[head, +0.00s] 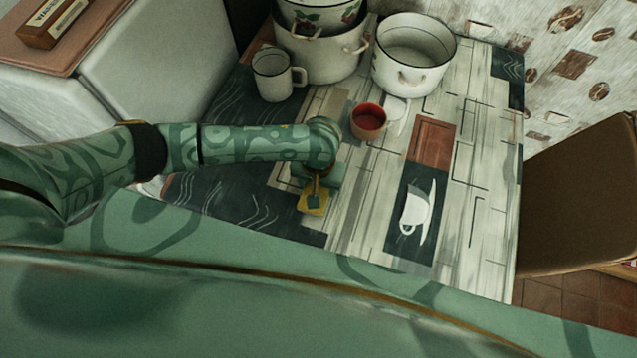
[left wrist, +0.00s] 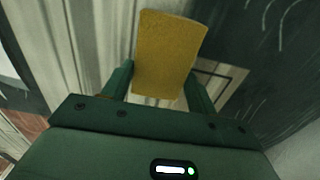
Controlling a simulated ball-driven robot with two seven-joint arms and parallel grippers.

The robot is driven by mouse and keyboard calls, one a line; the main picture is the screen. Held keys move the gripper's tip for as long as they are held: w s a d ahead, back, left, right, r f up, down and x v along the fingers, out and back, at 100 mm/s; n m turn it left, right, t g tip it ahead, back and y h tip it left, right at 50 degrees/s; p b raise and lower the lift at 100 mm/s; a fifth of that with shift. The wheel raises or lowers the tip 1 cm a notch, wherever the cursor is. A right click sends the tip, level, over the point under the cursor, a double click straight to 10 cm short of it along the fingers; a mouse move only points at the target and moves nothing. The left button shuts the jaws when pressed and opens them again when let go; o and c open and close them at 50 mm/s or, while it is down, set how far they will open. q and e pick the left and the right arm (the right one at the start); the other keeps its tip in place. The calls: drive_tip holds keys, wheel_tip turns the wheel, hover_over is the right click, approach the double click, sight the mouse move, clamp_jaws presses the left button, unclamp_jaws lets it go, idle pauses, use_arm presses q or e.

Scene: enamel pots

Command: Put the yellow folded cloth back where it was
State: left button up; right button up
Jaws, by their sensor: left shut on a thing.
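The yellow folded cloth (head: 309,206) is over the near left part of the table, by a dark patch of its patterned top. My left gripper (head: 316,192) comes down from above and is shut on it, covering part of the cloth. In the left wrist view the cloth (left wrist: 170,52) is a flat yellow rectangle held between the two green fingers of the left gripper (left wrist: 158,88), sticking out past them. I cannot tell how far it is above the tabletop. My right gripper is not in view.
A red-brown cup (head: 368,121), a white mug (head: 278,76), a white pot (head: 413,55) and stacked pots (head: 320,52) stand towards the back of the table (head: 466,215). A brown chair back (head: 580,200) is at the right. The front right tabletop is clear.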

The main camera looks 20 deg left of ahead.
use_arm(q)
drive_tip(key=o, duration=0.9)
drive_tip(key=shift+o, duration=0.2)
drive_tip(key=shift+r, duration=0.15)
wheel_tip(320, 180, up, 12)
drive_tip(key=p, duration=0.6)
